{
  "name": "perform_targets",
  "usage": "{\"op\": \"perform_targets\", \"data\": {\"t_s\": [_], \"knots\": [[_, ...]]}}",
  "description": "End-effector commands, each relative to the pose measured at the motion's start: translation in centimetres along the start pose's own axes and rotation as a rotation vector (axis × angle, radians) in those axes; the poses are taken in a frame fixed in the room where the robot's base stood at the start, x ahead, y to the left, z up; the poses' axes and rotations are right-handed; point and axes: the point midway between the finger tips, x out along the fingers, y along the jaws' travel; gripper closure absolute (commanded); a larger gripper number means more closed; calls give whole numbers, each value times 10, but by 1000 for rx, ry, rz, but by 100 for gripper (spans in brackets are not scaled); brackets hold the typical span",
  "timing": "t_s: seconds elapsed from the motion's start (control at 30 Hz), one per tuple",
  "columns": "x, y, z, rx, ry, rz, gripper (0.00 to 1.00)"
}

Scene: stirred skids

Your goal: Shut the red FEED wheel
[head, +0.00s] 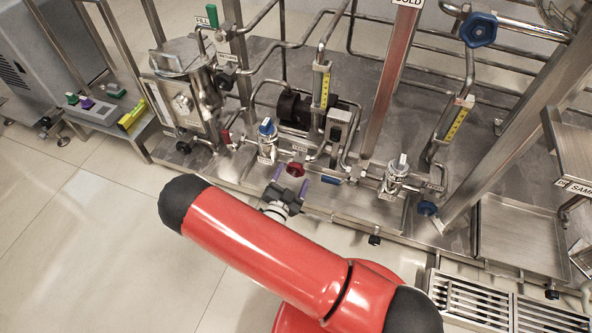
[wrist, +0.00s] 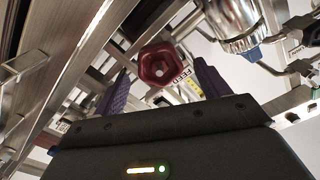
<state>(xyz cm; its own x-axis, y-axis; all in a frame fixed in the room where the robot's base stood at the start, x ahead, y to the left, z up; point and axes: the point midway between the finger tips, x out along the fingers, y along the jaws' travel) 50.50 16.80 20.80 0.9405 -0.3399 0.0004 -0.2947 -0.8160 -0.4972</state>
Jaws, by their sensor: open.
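The red FEED wheel (wrist: 160,65) shows in the wrist view just beyond and between the two fingertips, with a yellow-edged FEED label beside it. In the head view the red wheel (head: 296,169) sits low on the front of the skid piping. My gripper (head: 287,186) is open in front of the wheel, its purple fingers apart on either side. In the wrist view my gripper (wrist: 163,78) also shows open with nothing held. I cannot tell whether the fingers touch the wheel.
A blue handle (head: 331,180) lies just right of the red wheel. A metal tray (head: 520,235) and floor grating (head: 470,297) are at the right. Tiled floor (head: 90,230) is clear at left.

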Motion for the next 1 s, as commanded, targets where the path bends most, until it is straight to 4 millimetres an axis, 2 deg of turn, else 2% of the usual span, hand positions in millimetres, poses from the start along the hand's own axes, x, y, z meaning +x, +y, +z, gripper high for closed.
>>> {"op": "perform_targets", "data": {"t_s": [0.1, 0.23, 0.57, 0.67, 0.9, 1.0], "knots": [[19, 1, 0, 3, 2, 2, 25], [32, 0, 0, 3, 1, 2, 25], [37, 0, 0, 3, 0, 1, 25], [37, 0, 0, 3, 0, 1, 36], [37, 0, 0, 3, 0, 1, 67], [37, 0, 0, 4, 0, 1, 69]]}}
